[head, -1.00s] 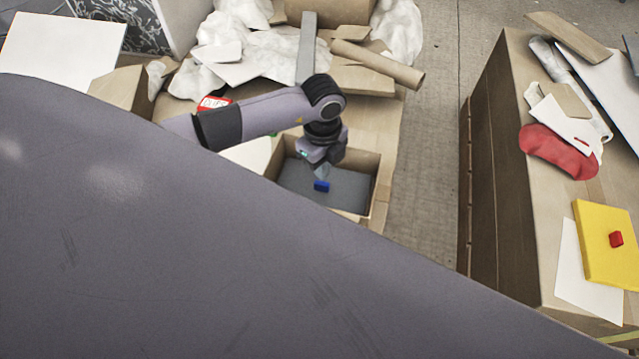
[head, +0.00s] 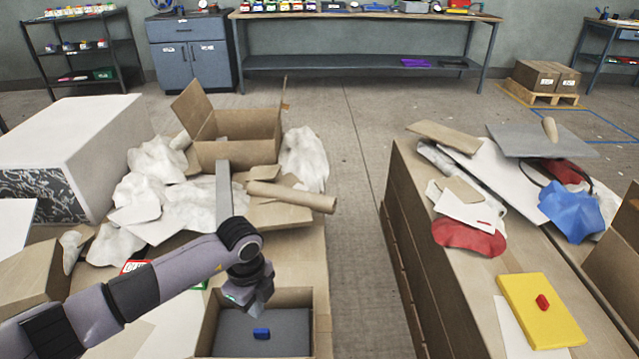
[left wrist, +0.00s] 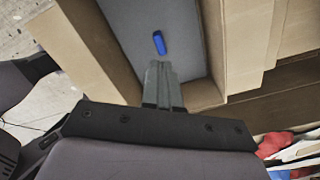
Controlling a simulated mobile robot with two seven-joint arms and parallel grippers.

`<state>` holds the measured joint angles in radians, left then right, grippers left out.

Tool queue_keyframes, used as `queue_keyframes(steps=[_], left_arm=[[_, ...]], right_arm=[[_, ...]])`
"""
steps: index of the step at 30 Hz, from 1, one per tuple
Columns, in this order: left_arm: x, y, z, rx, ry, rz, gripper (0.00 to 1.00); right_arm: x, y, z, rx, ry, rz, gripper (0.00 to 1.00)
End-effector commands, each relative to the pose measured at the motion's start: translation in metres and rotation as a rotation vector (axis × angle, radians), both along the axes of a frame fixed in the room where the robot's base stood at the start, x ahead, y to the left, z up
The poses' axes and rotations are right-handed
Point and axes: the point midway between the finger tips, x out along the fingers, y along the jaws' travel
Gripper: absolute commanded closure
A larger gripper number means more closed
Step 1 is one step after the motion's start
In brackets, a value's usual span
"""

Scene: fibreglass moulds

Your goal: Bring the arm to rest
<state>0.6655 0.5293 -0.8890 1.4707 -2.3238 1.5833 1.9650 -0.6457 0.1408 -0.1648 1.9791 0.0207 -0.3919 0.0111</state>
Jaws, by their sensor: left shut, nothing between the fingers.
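A small blue block (head: 261,333) lies on the box floor, apart from the fingers. In the left wrist view the closed fingers (left wrist: 161,68) reach over the box, with the blue block (left wrist: 159,43) just beyond the tips. My right gripper is not in either view.
White crumpled sheets (head: 185,190), a cardboard tube (head: 292,196) and an open carton (head: 235,125) crowd the left table behind my arm. The right table holds a yellow slab (head: 540,312) with a red block (head: 542,301). A floor aisle (head: 365,200) runs between the tables.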

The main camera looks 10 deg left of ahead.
Motion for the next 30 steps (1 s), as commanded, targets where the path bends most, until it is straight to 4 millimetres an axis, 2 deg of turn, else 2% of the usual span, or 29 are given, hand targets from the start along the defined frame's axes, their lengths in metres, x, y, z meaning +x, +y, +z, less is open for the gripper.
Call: queue_keyframes(steps=[2, 5, 8, 10, 12, 15, 18, 20, 23, 27, 30], left_arm=[[-0.002, -0.004, -0.001, -0.018, 0.004, -0.009, 1.0], [-0.013, -0.027, -0.005, -0.119, 0.019, -0.057, 1.0], [-0.034, -0.072, -0.006, -0.332, 0.032, -0.141, 1.0], [-0.051, -0.111, 0.002, -0.529, 0.022, -0.196, 1.0], [-0.065, -0.146, 0.017, -0.734, -0.009, -0.227, 1.0], [-0.079, -0.184, 0.046, -1.003, -0.086, -0.22, 1.0], [-0.082, -0.206, 0.08, -1.236, -0.197, -0.152, 1.0], [-0.08, -0.211, 0.099, -1.352, -0.275, -0.082, 1.0], [-0.072, -0.207, 0.125, -1.498, -0.415, 0.075, 1.0], [-0.056, -0.179, 0.143, -1.586, -0.601, 0.367, 1.0], [-0.049, -0.148, 0.139, -1.564, -0.706, 0.605, 1.0]], right_arm=[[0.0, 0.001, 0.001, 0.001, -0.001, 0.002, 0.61], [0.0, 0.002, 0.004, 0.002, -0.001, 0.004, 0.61], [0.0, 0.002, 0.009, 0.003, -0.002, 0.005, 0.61], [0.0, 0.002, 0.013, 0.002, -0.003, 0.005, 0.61], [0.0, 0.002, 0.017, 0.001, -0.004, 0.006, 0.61], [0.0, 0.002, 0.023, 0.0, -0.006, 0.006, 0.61], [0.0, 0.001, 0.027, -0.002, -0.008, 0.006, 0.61], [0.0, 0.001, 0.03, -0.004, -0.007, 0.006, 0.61], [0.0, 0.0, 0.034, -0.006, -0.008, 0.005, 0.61], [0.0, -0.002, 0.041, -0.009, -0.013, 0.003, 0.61], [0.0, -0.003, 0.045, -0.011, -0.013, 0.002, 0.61]])
